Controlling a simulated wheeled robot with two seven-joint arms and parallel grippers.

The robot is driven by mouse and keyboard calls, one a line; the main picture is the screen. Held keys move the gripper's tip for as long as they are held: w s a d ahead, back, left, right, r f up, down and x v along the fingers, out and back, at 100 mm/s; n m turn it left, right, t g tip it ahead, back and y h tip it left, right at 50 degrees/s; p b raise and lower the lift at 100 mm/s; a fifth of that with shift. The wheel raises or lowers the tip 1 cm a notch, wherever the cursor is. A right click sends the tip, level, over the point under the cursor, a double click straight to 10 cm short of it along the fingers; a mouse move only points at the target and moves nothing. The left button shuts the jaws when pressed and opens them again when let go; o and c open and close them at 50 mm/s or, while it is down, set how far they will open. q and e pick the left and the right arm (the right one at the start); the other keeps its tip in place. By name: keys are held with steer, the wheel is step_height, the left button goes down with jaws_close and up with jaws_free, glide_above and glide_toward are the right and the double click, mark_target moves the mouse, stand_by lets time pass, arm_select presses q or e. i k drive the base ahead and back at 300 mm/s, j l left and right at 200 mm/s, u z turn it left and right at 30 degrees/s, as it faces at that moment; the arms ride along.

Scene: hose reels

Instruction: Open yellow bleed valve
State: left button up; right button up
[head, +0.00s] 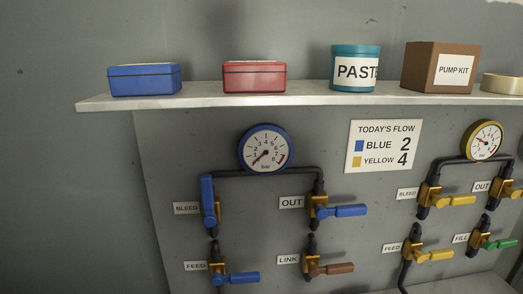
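The yellow bleed valve (430,197) is at the right in the head view, below and left of the yellow-rimmed gauge (483,140). It has a brass body on a dark pipe. Its yellow handle (456,200) points right, across the upright pipe. A white BLEED label (407,193) is just left of it. The yellow gauge is tilted in view and its exact reading is too small to tell. Neither of my grippers shows in the head view.
The yellow OUT valve (505,189) is close right of the bleed valve. Below are the yellow FEED valve (415,252) and green-handled FILL valve (480,240). Blue-side valves (209,200) are left. A shelf (300,98) with boxes and a tin overhangs the panel.

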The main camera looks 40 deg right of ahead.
mark_target(439, 202)
steer(key=z, duration=2.5)
